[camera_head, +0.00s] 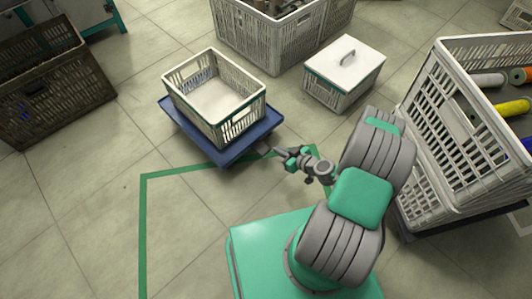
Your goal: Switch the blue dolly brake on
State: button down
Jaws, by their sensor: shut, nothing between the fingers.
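The blue dolly (240,150) stands on the floor in the upper middle of the head view. An empty white crate (238,118) sits on it. My gripper (274,151) is at the dolly's right front corner, shut and with nothing held. A small grey part, possibly the brake, shows at that corner (263,150) right by the fingertips. I cannot tell whether the fingers touch it, or how the brake is set.
A lidded white box (343,80) stands right of the dolly. A large crate with bobbins (455,130) is at the right, another crate (262,45) behind, a brown crate (62,95) at the left. Green tape (143,225) marks the floor. The floor left of my base is clear.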

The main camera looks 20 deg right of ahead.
jog(key=b, duration=0.4)
send_over(266, 152)
jog(key=f, duration=0.5)
jog(key=shift+w+a, duration=0.25)
jog(key=shift+a, duration=0.05)
notch_tip(266, 152, down, 2)
jog(key=shift+s+d+f+b, duration=0.15)
jog(key=shift+f+b, duration=0.1)
jog(key=shift+b, duration=0.25)
jog(key=shift+s+d+f, duration=0.1)
jog(key=shift+s+f, duration=0.05)
jog(key=shift+f, duration=0.35)
jog(key=shift+s+f+b, duration=0.1)
jog(key=shift+f+b, duration=0.05)
jog(key=shift+b, duration=0.15)
